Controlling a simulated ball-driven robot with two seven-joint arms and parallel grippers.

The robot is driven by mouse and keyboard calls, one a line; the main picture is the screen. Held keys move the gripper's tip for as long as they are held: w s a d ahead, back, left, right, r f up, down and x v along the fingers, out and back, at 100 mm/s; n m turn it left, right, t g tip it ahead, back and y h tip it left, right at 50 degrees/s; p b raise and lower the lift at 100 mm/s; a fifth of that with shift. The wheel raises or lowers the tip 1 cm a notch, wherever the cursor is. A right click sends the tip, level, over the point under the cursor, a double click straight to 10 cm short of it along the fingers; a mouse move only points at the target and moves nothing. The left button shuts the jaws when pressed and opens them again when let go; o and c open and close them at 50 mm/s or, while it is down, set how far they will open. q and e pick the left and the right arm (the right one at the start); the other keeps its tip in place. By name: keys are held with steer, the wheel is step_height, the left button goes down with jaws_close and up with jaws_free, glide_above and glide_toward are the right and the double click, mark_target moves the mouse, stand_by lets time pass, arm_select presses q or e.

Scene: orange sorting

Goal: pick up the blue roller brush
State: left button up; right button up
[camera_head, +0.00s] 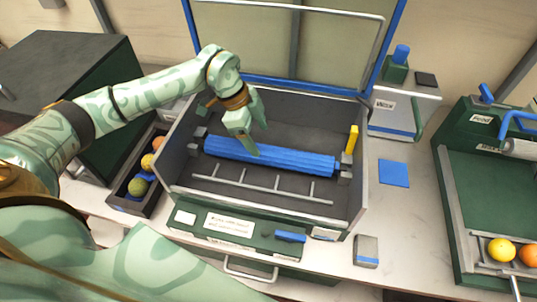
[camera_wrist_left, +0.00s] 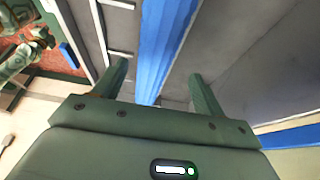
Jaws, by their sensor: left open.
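The blue roller brush (camera_head: 285,158) lies lengthwise inside an open grey box with a raised lid. Blocks hold it at each end. My left gripper (camera_head: 253,130) is open above the left part of the brush, with its fingers pointing down. In the left wrist view the brush (camera_wrist_left: 158,45) runs between the two open fingers of my left gripper (camera_wrist_left: 160,85), and nothing shows as gripped. Whether the fingers touch it cannot be told. My right gripper is not seen clearly in the head view.
The machine box (camera_head: 178,157) has walls around the brush and a rack of bars (camera_head: 262,188) in front of it. A tray of fruit (camera_head: 152,203) stands at the left. A conveyor with oranges (camera_head: 502,249) is at the right. A blue square (camera_head: 394,173) lies on the counter.

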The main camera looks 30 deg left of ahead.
mark_target(267, 149)
arm_select(q)
steer(key=x, duration=0.5)
steer(key=shift+s+d+b, duration=0.25)
steer(key=shift+d+b, duration=0.05)
steer(key=shift+b, duration=0.1)
steer(key=shift+r, duration=0.1)
steer(key=c, duration=1)
steer(key=shift+r, duration=0.1)
